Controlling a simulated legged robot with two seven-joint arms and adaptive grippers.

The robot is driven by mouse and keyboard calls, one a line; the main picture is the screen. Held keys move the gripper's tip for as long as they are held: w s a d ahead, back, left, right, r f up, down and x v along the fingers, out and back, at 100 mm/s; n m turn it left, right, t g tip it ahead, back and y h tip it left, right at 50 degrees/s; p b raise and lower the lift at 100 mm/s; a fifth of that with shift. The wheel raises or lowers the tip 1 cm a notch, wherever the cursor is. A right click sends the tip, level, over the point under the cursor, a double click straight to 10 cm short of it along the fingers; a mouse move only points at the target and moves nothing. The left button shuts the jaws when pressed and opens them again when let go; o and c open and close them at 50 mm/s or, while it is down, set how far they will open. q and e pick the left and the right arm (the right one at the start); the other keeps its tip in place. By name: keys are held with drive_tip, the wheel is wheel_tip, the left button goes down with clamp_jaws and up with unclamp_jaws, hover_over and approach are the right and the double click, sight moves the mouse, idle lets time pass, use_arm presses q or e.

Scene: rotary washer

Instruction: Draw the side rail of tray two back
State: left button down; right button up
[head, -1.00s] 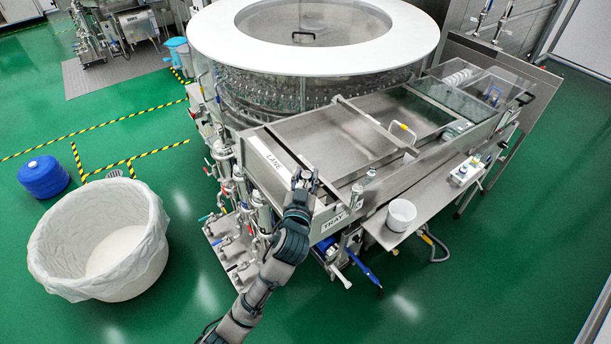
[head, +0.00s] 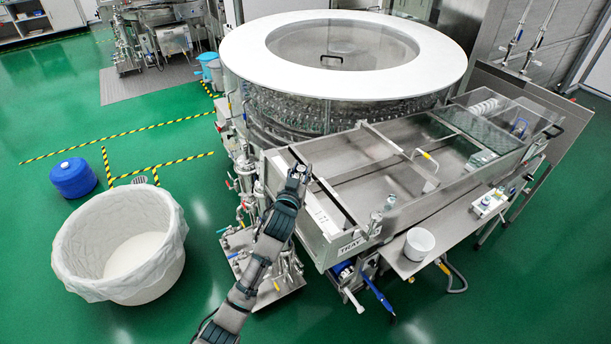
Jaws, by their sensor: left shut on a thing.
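The steel tray (head: 385,185) is a long shallow trough set against the round washer, with a label reading TRAY on its near end. The side rail (head: 322,208) is a narrow strip with a white label at the tray's near left end. My left gripper (head: 297,172) is at the rail's upper left end and is shut on it; the fingers hide the exact contact. The tray's number cannot be read. My right gripper is not in view.
The washer (head: 345,90) has a broad white rim. A crossbar with a handle (head: 426,158) spans the tray. A white pot (head: 418,243) stands on the side shelf. A lined white tub (head: 120,245) and a blue container (head: 73,178) stand on clear green floor at left.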

use_arm(q)
drive_tip(key=shift+d+r, duration=0.2)
drive_tip(key=shift+r, duration=0.15)
drive_tip(key=c, duration=0.8)
unclamp_jaws()
drive_tip(key=shift+s, duration=0.1)
drive_tip(key=shift+d+f, duration=0.15)
drive_tip(key=s, duration=0.4)
drive_tip(key=s+a, duration=0.1)
drive_tip(key=s, duration=0.3)
drive_tip(key=s+a, duration=0.1)
drive_tip(key=s, duration=0.2)
drive_tip(key=shift+s+f, duration=0.1)
drive_tip(key=shift+s, duration=0.3)
drive_tip(key=shift+d, duration=0.1)
